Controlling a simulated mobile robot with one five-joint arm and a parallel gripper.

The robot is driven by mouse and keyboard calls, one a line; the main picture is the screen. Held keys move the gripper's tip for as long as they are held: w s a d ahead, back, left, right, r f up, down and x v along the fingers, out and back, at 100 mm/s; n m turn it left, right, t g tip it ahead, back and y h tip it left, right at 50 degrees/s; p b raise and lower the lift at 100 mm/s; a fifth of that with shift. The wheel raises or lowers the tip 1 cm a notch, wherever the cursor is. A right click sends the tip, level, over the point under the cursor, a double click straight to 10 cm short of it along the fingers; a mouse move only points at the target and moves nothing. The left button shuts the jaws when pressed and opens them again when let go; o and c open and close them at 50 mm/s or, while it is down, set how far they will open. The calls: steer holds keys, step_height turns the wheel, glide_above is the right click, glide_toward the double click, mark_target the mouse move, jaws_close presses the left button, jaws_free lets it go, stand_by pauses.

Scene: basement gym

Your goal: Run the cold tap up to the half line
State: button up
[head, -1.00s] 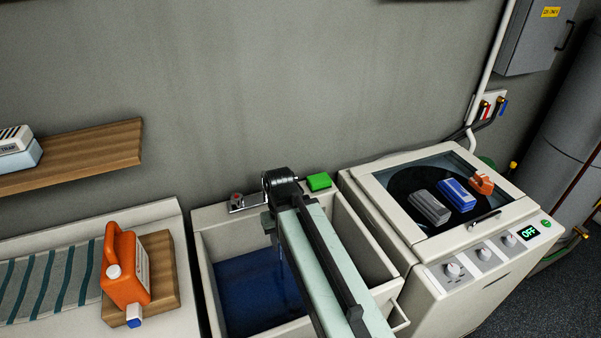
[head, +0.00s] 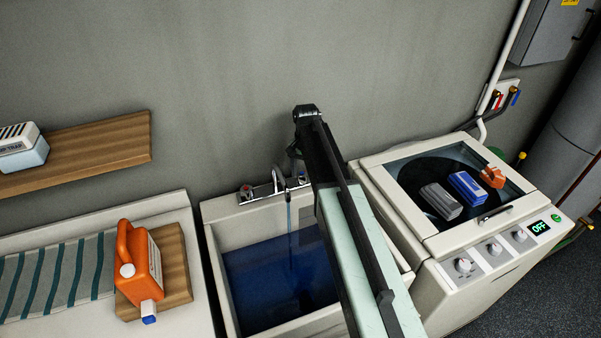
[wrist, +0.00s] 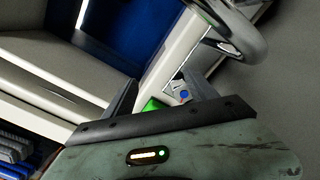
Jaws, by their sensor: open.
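The tap (head: 275,184) stands at the back rim of the sink (head: 214,290), with a red-marked knob (head: 247,191) at its left. A thin stream of water (head: 290,230) falls from its spout into blue water (head: 270,280) in the sink. The blue-marked cold knob (wrist: 184,95) shows in the wrist view by the right finger of my gripper (wrist: 160,82). My gripper is open, with nothing held between its fingers. In the head view my arm hides most of it.
An orange jug (head: 138,262) stands on a wooden board at left. A shelf (head: 100,153) is on the wall.

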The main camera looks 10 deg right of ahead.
steer(key=m, duration=0.2)
glide_above(301, 174)
steer(key=shift+w+r, duration=0.15)
steer(key=shift+r, duration=0.25)
step_height(301, 174, down, 8)
steer(key=b, duration=0.7)
steer(key=shift+b, duration=0.3)
steer(key=shift+r, duration=0.1)
steer(key=shift+c, duration=0.4)
steer(key=c, duration=1.3)
